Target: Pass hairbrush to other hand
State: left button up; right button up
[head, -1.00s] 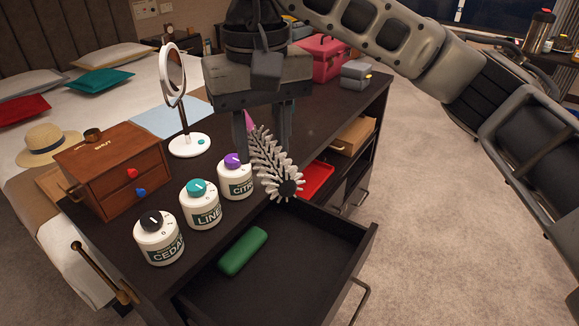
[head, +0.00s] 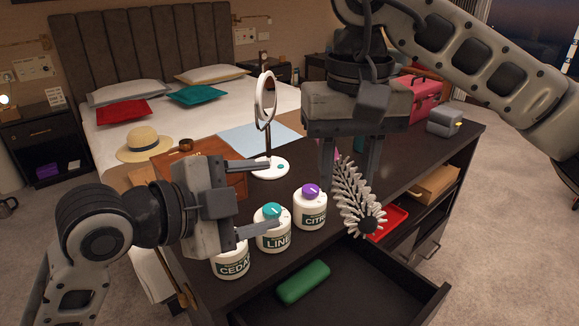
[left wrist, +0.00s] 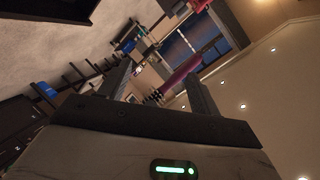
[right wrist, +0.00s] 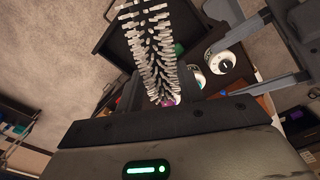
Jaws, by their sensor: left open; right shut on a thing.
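The hairbrush (head: 357,200) has pale bristles and a pink handle. My right gripper (head: 348,180) is shut on it and holds it above the dresser's front, bristle end pointing down toward the open drawer. In the right wrist view the bristles (right wrist: 152,45) show between the fingers of my right gripper (right wrist: 153,85); the handle is mostly hidden. My left gripper (head: 270,196) is open and empty, to the left of the brush and apart from it, its fingers pointing right toward it. In the left wrist view the pink handle (left wrist: 182,74) appears beyond the open fingers.
White jars with black, teal (head: 273,235) and purple (head: 311,208) knobs stand under and beside my left gripper. A round mirror (head: 266,105) stands behind. The open drawer (head: 350,285) holds a green case (head: 303,282). A wooden box (head: 210,165) is partly hidden behind my left gripper.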

pick_arm(q)
jog(key=s+r+m+g, duration=0.2)
jog(key=s+r+m, duration=0.4)
jog(key=r+m, duration=0.45)
jog(key=m+g+y, duration=0.1)
jog(key=y, duration=0.2)
send_near(346, 200)
jog(key=x, duration=1.1)
jog(key=shift+w+d+f, duration=0.1)
jog(key=shift+d+f, duration=0.1)
jog(key=shift+d, duration=0.05)
jog(key=shift+c, duration=0.3)
jog(key=c, duration=1)
jog(key=shift+c, duration=0.2)
pick_arm(e)
jog(key=o, duration=1.1)
